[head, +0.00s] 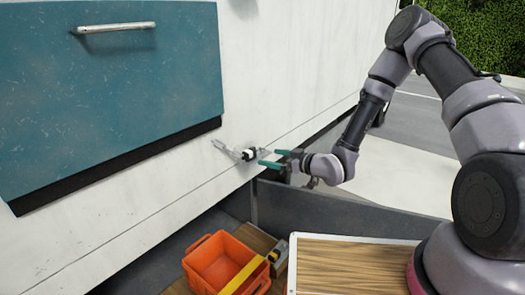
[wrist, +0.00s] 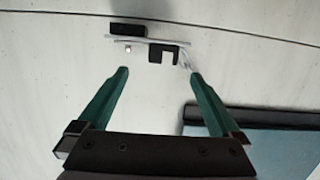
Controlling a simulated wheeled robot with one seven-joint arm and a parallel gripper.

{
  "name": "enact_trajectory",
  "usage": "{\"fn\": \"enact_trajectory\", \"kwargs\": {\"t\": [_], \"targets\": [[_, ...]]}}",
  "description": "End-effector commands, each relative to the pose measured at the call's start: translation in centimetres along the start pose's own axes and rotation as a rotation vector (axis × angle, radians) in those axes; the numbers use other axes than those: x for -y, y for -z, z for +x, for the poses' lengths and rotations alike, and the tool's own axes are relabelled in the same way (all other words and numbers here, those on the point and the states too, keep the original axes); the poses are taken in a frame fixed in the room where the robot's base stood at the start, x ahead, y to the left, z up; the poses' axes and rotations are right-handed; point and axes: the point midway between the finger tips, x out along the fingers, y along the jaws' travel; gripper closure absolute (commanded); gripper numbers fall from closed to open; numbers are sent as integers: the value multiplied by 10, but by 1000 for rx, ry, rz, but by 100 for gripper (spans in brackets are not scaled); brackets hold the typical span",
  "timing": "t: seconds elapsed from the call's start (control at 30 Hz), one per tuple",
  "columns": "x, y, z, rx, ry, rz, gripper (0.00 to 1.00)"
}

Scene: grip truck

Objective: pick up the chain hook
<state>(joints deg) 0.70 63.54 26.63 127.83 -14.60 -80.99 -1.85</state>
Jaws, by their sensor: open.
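A small metal fitting, which I take to be the chain hook (head: 229,149), is on the white truck side wall (head: 310,60). It has a silver bar and black pieces; in the wrist view its thin silver bar (wrist: 150,41) runs between a black block and a black notched bracket (wrist: 163,54). My gripper (head: 264,158) is open, with its teal fingers pointing at the wall just right of the fitting. In the wrist view the fitting lies beyond the fingertips (wrist: 157,73), and the space between them is empty. Whether a fingertip touches the silver end near the right finger, I cannot tell.
A teal panel (head: 110,90) with a silver handle (head: 115,27) is on the wall at left. Below are an orange crate (head: 215,262), a yellow level (head: 245,277) and a wooden board (head: 350,268). A dark grey low wall (head: 330,208) stands under my arm.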

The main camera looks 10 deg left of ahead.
Motion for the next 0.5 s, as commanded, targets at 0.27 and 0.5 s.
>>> {"fn": "enact_trajectory", "kwargs": {"t": [0.27,0.5], "targets": [[17,-4,20,-63,20,7,0],[17,-3,54,-60,18,8,0]]}}
